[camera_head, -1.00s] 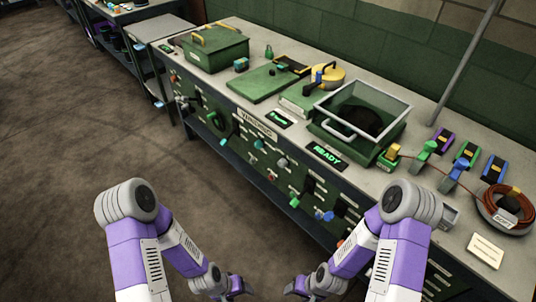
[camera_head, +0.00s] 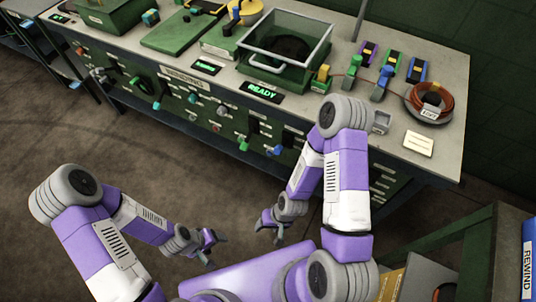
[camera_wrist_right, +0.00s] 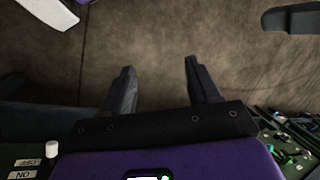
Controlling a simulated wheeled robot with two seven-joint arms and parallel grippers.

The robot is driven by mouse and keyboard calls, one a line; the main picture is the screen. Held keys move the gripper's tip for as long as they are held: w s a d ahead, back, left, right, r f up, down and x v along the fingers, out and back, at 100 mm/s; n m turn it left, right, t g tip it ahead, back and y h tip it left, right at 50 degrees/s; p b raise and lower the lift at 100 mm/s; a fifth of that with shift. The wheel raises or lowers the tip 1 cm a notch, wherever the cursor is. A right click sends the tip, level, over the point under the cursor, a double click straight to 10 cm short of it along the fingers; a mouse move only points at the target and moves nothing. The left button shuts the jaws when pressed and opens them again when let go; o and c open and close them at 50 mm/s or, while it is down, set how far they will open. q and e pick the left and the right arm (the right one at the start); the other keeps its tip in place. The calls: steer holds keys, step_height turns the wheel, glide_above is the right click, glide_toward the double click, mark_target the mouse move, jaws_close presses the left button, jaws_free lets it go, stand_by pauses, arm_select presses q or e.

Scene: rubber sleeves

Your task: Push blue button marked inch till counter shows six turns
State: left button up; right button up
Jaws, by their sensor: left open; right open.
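The bench front panel (camera_head: 178,107) carries several coloured knobs and buttons, among them a blue one (camera_head: 276,150). Their markings are too small to read, so I cannot tell which is marked inch. A green display (camera_head: 262,92) on the bench top reads READY, and a second lit display (camera_head: 206,66) is unreadable. No turn count can be made out. My left gripper (camera_head: 214,248) is open and empty over the floor, well in front of the bench. My right gripper (camera_head: 268,232) is also open and empty; its two fingers show in the right wrist view (camera_wrist_right: 158,82).
A glass-walled green box (camera_head: 285,45), coloured lever blocks (camera_head: 381,85) and a coiled red cable (camera_head: 432,98) stand on the bench. The floor between me and the bench is clear.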

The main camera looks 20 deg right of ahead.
steer(key=shift+c, duration=0.2)
jaws_close()
stand_by(0.3)
stand_by(1.3)
